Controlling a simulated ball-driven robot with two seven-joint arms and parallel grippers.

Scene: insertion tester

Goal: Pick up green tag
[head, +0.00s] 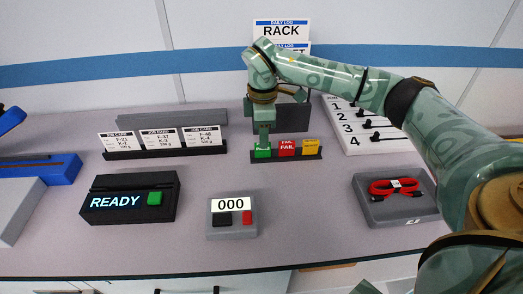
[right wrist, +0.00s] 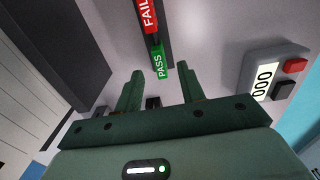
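The green tag (head: 262,154), marked PASS in the right wrist view (right wrist: 158,62), stands in a small black holder (head: 285,158) at its left end in the head view. My right gripper (head: 263,141) points down just above the green tag. In the right wrist view the two fingers (right wrist: 161,76) are spread apart with nothing between them. The tag appears just beyond the fingertips, roughly centred between them. The head view does not show the finger gap clearly. My left gripper is not in view.
A red FAIL tag (head: 287,147) and a yellow tag (head: 310,146) stand right beside the green one. A grey counter box (head: 232,224) is in front.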

